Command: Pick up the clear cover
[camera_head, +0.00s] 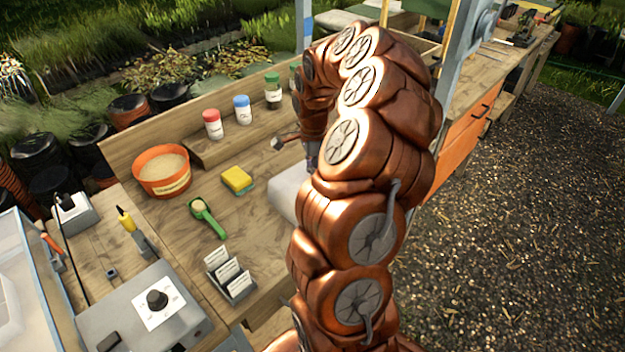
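A pale, whitish block-like thing (286,192) lies on the wooden bench, its right side hidden behind my copper-coloured arm. It may be the clear cover, but I cannot tell. A box with see-through panels and a light frame (22,285) stands at the left edge, cut off by the picture. My arm rises from the bottom and bends over at the top, so its end comes down above the bench near the pale thing. My gripper (311,163) is mostly hidden behind the arm. I cannot see whether its fingers are open or touch anything.
An orange tub (162,171), a yellow sponge (237,180), a green scoop (208,218) and a label holder (230,277) stand on the bench. Lidded jars (243,110) line the back shelf. A grey control box (145,310) is at front left. Gravel lies at right.

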